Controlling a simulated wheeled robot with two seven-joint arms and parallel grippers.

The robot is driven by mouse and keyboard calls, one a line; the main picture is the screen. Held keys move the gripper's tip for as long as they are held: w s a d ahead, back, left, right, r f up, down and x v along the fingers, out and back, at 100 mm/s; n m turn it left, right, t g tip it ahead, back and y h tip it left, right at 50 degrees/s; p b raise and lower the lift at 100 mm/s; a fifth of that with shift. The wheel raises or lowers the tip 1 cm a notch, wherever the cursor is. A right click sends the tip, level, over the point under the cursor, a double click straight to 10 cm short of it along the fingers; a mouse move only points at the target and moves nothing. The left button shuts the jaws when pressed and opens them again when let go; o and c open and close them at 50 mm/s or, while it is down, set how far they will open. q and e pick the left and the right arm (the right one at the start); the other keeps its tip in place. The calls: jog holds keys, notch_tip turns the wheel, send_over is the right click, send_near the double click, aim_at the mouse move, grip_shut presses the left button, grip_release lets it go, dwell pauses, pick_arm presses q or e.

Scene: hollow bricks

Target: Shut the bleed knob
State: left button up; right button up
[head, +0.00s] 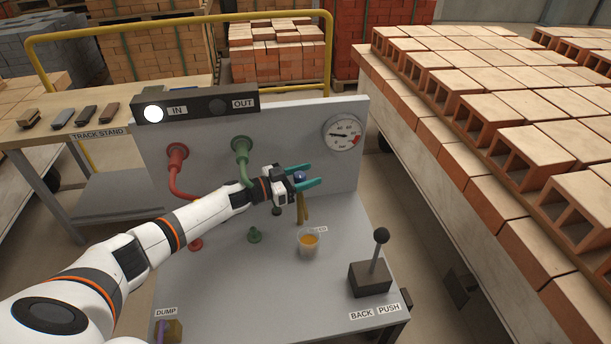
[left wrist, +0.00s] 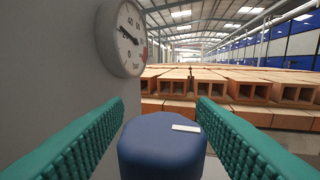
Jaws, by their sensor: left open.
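The blue bleed knob (head: 299,175) sits at the front of the grey panel, above a brass spout (head: 303,212). In the left wrist view the knob (left wrist: 160,147) fills the lower middle, with a short white mark on its right side, lying nearly level. My left gripper (head: 316,176) is open, with its teal fingers on either side of the knob. In the wrist view a gap shows between the knob and each finger. A clear cup (head: 308,247) with amber liquid stands on the bench below the spout. My right gripper is not in view.
A round gauge (head: 343,133) is on the panel right of the knob. The IN lamp (head: 153,114) is lit white; the OUT lamp (head: 218,105) is dark. Red (head: 175,180) and green (head: 242,165) hoses are to the left. A black lever (head: 376,262) stands at the bench's right.

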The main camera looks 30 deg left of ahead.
pick_arm(q)
jog(key=b+v, duration=0.1)
jog(key=v, duration=1.1)
jog(key=shift+b, duration=0.4)
